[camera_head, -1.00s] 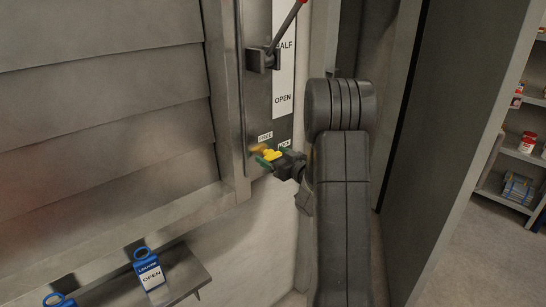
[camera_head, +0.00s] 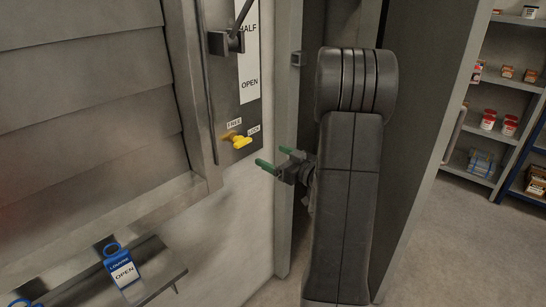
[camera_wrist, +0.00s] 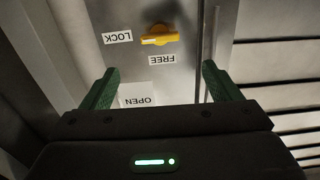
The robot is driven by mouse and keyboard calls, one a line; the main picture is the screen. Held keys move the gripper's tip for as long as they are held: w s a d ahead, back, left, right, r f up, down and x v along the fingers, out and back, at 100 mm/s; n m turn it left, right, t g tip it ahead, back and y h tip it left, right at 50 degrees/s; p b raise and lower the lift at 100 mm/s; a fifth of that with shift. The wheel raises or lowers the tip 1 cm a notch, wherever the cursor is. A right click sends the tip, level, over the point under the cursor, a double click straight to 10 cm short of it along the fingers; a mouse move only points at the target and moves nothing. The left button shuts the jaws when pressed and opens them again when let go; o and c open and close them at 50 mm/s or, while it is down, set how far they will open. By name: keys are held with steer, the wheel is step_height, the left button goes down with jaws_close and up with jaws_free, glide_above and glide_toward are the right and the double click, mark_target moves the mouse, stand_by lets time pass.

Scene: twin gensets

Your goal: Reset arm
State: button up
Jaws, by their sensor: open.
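My gripper (camera_head: 275,164) has green fingertips and stands to the right of the yellow knob (camera_head: 237,140), apart from it. The knob sits on the grey panel between the FREE and LOCK labels. In the wrist view my gripper (camera_wrist: 157,90) shows its two fingers spread wide with nothing between them. There the yellow knob (camera_wrist: 159,36) appears upside down, beyond the fingertips, with the LOCK, FREE and OPEN labels around it.
A dark lever (camera_head: 233,40) stands above the knob beside the HALF and OPEN scale. A blue tag (camera_head: 122,272) reading OPEN rests at a ledge at lower left. Shelves (camera_head: 505,85) with cans stand at right. Open floor (camera_head: 470,240) lies before them.

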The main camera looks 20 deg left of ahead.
mark_target(245, 143)
steer(key=p+x, duration=0.1)
steer(key=x, duration=1.3)
steer(key=shift+p, duration=0.4)
steer(key=shift+d, duration=0.15)
